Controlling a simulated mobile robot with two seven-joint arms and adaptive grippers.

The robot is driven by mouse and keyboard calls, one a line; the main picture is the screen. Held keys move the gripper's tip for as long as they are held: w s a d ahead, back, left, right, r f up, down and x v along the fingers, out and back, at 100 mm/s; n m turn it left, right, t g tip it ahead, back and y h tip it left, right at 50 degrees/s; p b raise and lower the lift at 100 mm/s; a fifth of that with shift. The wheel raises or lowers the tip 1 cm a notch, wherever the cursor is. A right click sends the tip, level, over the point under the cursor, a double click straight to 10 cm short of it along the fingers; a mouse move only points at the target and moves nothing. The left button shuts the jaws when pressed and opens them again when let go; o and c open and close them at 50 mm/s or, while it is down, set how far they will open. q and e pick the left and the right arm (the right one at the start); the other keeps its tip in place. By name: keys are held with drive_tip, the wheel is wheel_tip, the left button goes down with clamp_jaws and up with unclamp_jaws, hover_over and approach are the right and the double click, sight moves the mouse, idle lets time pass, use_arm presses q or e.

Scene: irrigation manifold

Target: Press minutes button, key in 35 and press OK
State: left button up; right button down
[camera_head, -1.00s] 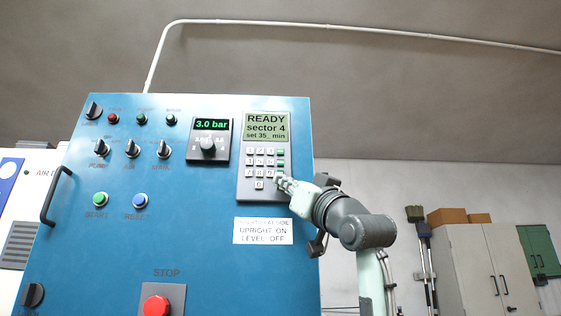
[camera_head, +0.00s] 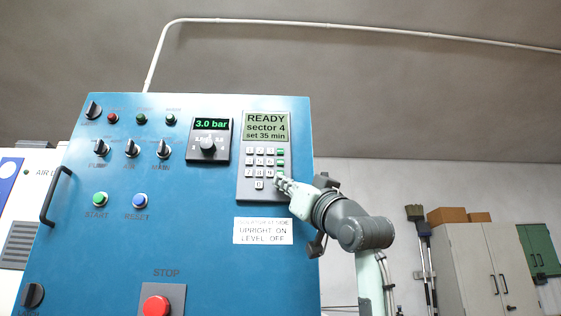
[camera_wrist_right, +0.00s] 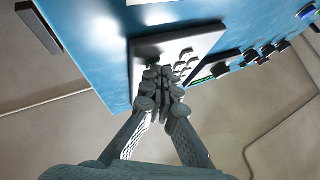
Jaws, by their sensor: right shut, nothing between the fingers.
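A grey keypad unit (camera_head: 246,196) sits at the upper right of the blue panel, with several pale keys and green keys along its right column. Its display (camera_head: 267,127) reads "READY, sector 4, set 35 min". My right gripper (camera_head: 279,181) is shut and empty, with its fingertips at the lower right of the keys. In the right wrist view its closed fingers (camera_wrist_right: 160,76) reach the keypad (camera_wrist_right: 205,42) and cover some keys. I cannot tell whether the tips touch a key. My left gripper is not in view.
The blue panel (camera_head: 100,245) also carries a pressure display with a knob (camera_head: 208,146), several switches, green and blue buttons, and a red STOP button (camera_head: 156,306). A black handle (camera_head: 47,205) is at its left edge. Cabinets (camera_head: 475,265) stand at the right.

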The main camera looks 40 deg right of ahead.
drive_tip(key=shift+s, duration=0.1)
drive_tip(key=shift+s+a, duration=0.35)
drive_tip(key=shift+s, duration=0.2)
drive_tip(key=s+a, duration=0.1)
drive_tip(key=s, duration=0.1)
drive_tip(key=s+a, duration=0.1)
drive_tip(key=s, duration=0.1)
drive_tip(key=shift+s+a, duration=0.1)
drive_tip(key=shift+a, duration=0.25)
idle(1.0)
